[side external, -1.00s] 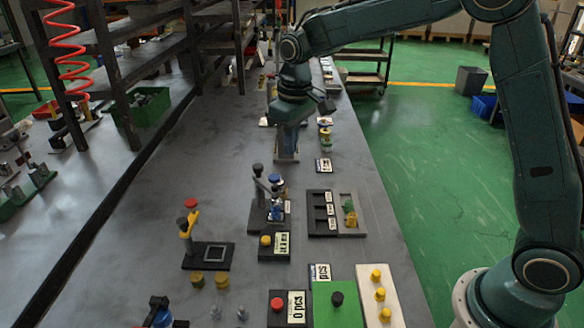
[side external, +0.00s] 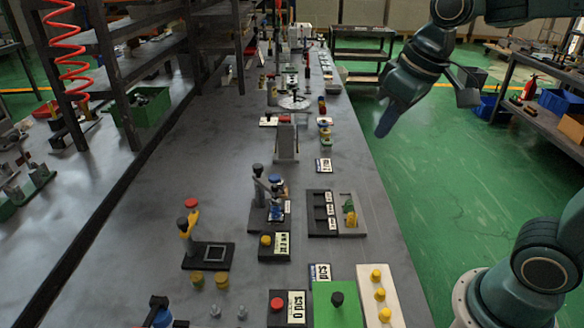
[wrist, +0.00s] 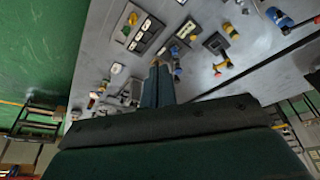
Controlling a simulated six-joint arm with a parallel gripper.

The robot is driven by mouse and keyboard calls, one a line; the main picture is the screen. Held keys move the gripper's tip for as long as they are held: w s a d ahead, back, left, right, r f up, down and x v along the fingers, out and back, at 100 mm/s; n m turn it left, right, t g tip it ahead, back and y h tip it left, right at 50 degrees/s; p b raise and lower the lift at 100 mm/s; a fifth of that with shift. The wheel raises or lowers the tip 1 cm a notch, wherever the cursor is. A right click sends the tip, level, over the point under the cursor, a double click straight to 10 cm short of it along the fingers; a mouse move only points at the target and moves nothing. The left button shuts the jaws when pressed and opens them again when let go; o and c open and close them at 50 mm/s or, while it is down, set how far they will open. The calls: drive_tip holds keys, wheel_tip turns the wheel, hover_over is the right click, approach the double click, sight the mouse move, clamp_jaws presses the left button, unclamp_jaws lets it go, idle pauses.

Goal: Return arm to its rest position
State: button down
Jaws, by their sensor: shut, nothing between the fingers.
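My gripper (side external: 384,127) hangs in the air to the right of the grey bench (side external: 180,180), over the green floor in the side external view. Its fingers point down and slightly left. It is shut and holds nothing. In the wrist view my gripper (wrist: 158,68) shows as two dark fingers pressed together, with the bench and its fixtures beyond them. My arm is folded up and back, partly outside the top right of the side view.
Fixtures stand on the bench, including a black tray with a grey plate (side external: 348,214), a green block (side external: 336,303) and a white block with yellow knobs (side external: 380,295). A shelf rack (side external: 150,60) stands at left. A side table with a blue bin (side external: 560,103) is at right.

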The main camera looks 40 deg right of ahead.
drive_tip(key=s+d+f+m+t, duration=0.1)
drive_tip(key=s+f, duration=0.1)
drive_tip(key=s, duration=0.9)
drive_tip(key=shift+f+t, duration=0.2)
drive_tip(key=shift+t, duration=0.2)
